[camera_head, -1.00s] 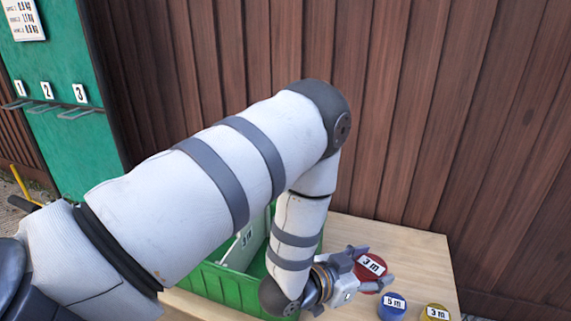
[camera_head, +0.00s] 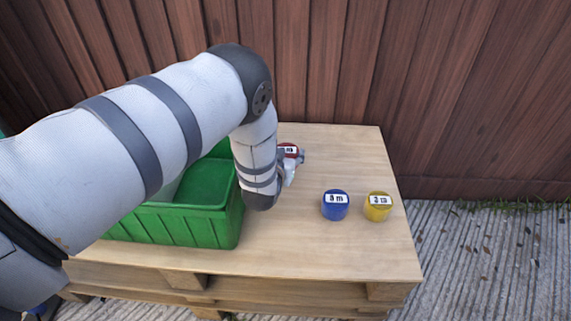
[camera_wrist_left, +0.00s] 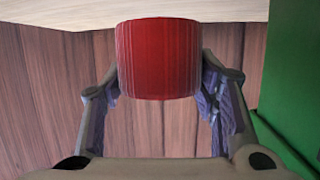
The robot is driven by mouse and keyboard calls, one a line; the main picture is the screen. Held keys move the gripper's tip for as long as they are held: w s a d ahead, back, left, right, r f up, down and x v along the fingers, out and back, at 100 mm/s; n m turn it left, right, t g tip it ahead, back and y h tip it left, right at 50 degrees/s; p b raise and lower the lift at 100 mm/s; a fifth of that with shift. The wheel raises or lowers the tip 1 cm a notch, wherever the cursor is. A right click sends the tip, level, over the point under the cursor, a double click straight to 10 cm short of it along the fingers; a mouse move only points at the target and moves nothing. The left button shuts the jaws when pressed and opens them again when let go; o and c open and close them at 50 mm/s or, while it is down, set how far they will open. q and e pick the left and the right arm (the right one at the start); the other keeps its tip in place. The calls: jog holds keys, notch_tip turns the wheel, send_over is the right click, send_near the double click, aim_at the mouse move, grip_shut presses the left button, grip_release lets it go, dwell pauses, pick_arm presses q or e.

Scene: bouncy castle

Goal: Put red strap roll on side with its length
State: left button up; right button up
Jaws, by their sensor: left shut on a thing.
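The red strap roll (camera_head: 290,148) with a white label is at the back of the wooden table top, just right of the green crate. Most of it is hidden behind my arm and gripper in the head view. In the left wrist view the red roll (camera_wrist_left: 158,62) sits between the two fingers, its ribbed curved side facing the camera. My left gripper (camera_head: 296,163) is shut on it. I cannot tell whether the roll touches the table. My right gripper is not in view.
A green crate (camera_head: 190,228) stands on the left of the pallet table (camera_head: 285,255), partly behind my arm. A blue roll (camera_head: 335,207) and a yellow roll (camera_head: 378,208) stand at the right. The front of the table is clear. A wooden fence (camera_head: 430,90) closes the back.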

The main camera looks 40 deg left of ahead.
pick_arm(q)
jog(key=f, duration=0.1)
jog(key=w+f+b, duration=0.1)
jog(key=f, duration=0.1)
jog(key=a+f, duration=0.1)
jog(key=f, duration=0.1)
jog(key=shift+w+b, duration=0.35)
jog(key=shift+f, duration=0.15)
jog(key=o, duration=1.3)
jog(key=shift+f, duration=0.1)
